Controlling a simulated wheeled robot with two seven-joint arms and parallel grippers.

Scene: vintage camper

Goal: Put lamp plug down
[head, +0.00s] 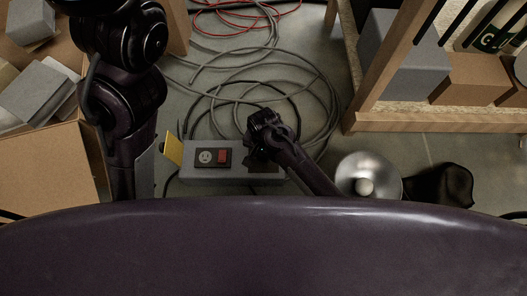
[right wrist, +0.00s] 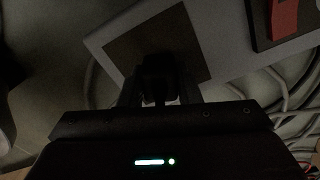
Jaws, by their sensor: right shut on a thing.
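My right gripper (head: 262,128) is over the right part of a grey power box (head: 208,175) on the floor. In the right wrist view, the right gripper (right wrist: 160,98) is shut on a small dark thing, likely the lamp plug (right wrist: 158,72), over a dark square patch (right wrist: 185,40) on the box top. I cannot tell whether the plug touches that patch. A metal lamp (head: 352,170) stands right of the box. My left arm shows at left, but its gripper is not visible.
Grey cables (head: 310,75) lie coiled behind the box, with red cable (head: 235,10) farther back. A cardboard box (head: 45,165) is at left. A wooden shelf (head: 430,118) stands at right. A dark object (head: 440,185) lies beside the lamp.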

